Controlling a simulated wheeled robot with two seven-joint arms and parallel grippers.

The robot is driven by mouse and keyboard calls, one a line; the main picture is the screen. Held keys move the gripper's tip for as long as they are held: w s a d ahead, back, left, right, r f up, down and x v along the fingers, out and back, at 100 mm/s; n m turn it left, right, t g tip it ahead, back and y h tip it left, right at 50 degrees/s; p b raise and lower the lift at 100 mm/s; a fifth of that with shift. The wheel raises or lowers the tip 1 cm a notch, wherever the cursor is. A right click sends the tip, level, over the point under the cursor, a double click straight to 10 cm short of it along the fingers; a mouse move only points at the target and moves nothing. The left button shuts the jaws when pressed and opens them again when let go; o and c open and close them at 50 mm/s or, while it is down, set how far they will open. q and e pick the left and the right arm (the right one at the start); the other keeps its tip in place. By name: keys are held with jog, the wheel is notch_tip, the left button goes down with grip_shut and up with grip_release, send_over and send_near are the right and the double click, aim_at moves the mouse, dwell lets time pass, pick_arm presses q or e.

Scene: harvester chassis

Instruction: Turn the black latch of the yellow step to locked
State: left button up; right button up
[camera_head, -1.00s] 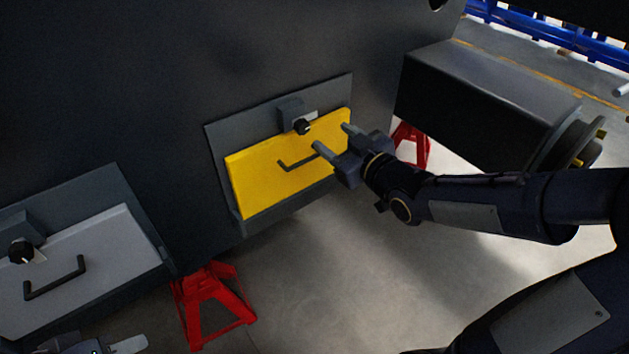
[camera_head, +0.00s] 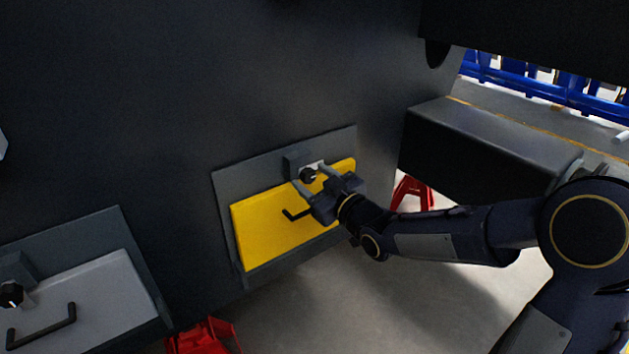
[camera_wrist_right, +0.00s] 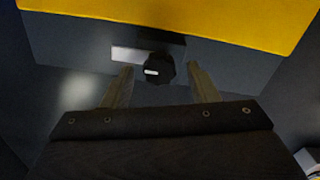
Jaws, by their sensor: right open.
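The yellow step (camera_head: 275,225) is set in a grey plate on the dark chassis, with a black bar handle (camera_head: 292,214) on its face. Its black latch (camera_head: 308,175) is a knob at the step's top edge, on a grey block. In the right wrist view the latch (camera_wrist_right: 158,69) shows a white mark and lies between and just beyond the fingertips. My right gripper (camera_head: 309,178) is open around the latch's sides; the wrist view shows its two fingers (camera_wrist_right: 160,75) apart, with gaps to the knob. My left gripper is not in view.
A second step (camera_head: 90,295), grey with its own black knob (camera_head: 11,295) and handle, is at the lower left. Red stands (camera_head: 207,337) are below the chassis. A dark box-shaped beam (camera_head: 490,145) juts out right of the yellow step, above my right forearm.

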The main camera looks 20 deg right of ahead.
jog(key=c, duration=1)
jog(key=shift+o, duration=0.2)
jog(key=shift+m, duration=1.5)
jog(key=m, duration=0.3)
jog(key=shift+d, duration=0.1)
jog(key=m, duration=0.6)
jog(key=shift+p, duration=0.3)
jog(key=m+p, duration=0.2)
jog(key=m, duration=0.3)
jog(key=shift+f+m, duration=0.1)
jog(key=shift+m, duration=0.3)
